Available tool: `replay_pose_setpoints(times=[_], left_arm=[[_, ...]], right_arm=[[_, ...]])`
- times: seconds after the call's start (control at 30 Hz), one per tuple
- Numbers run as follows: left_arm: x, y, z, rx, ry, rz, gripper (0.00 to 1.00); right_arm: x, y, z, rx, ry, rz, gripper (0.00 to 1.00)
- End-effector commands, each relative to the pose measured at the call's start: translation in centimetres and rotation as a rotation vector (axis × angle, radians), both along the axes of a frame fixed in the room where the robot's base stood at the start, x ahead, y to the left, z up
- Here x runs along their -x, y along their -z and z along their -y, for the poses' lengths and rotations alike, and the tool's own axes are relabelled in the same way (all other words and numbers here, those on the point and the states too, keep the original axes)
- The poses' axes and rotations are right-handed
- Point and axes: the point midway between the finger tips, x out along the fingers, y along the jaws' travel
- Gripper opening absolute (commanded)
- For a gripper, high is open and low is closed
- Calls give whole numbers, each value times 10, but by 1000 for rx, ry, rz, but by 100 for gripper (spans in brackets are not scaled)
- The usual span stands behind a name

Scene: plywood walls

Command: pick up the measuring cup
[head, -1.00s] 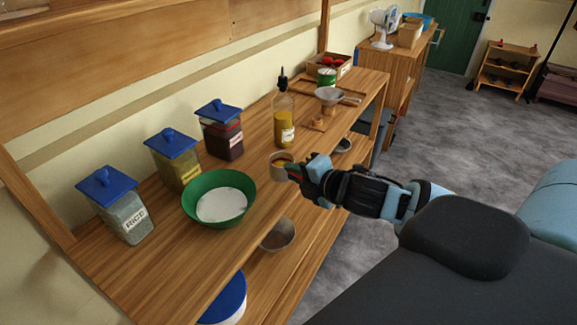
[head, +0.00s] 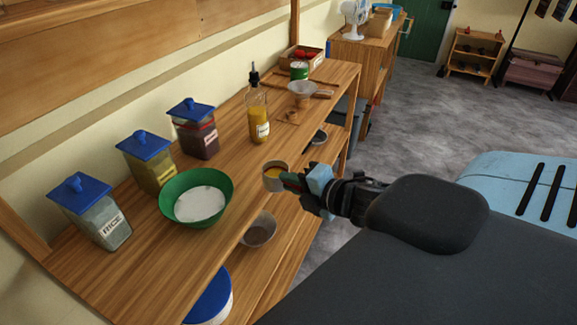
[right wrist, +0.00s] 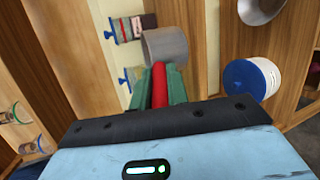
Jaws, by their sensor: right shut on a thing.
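The measuring cup is a small grey cup (head: 274,178) with yellow contents, at the front edge of the wooden shelf top in the head view. It also shows in the right wrist view as a grey cylinder (right wrist: 166,46) just beyond the fingertips. My right gripper (head: 291,181) reaches it from the right. Its green fingers (right wrist: 160,84) are shut on a red part between them, which looks like the cup's handle. The cup looks roughly upright; a gap under it is hard to judge. My left gripper is not in view.
A green bowl of white powder (head: 198,202) stands left of the cup, with blue-lidded jars (head: 103,221) behind. An oil bottle (head: 258,117) and funnel (head: 303,89) stand farther back. A metal bowl (head: 259,230) and a blue-lidded tub (head: 212,300) sit on the lower shelf.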

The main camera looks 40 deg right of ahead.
Motion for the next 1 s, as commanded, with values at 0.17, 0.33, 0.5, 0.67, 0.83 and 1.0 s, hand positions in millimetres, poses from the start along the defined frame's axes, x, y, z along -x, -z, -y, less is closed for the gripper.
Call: replay_pose_setpoints(times=[0.17, 0.33, 0.5, 0.67, 0.83, 1.0], left_arm=[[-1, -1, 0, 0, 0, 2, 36], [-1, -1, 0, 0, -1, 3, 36], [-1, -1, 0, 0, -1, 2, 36], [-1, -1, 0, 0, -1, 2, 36], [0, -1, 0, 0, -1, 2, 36], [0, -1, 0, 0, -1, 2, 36]], right_arm=[[6, -1, 0, 0, 0, 1, 0], [8, -1, -1, 0, -1, 1, 0], [9, -2, -1, 0, 0, 1, 0], [10, -2, -1, 0, 0, 1, 0], [10, -2, -1, 0, 0, 1, 0], [9, -1, -1, 0, 0, 1, 0]])
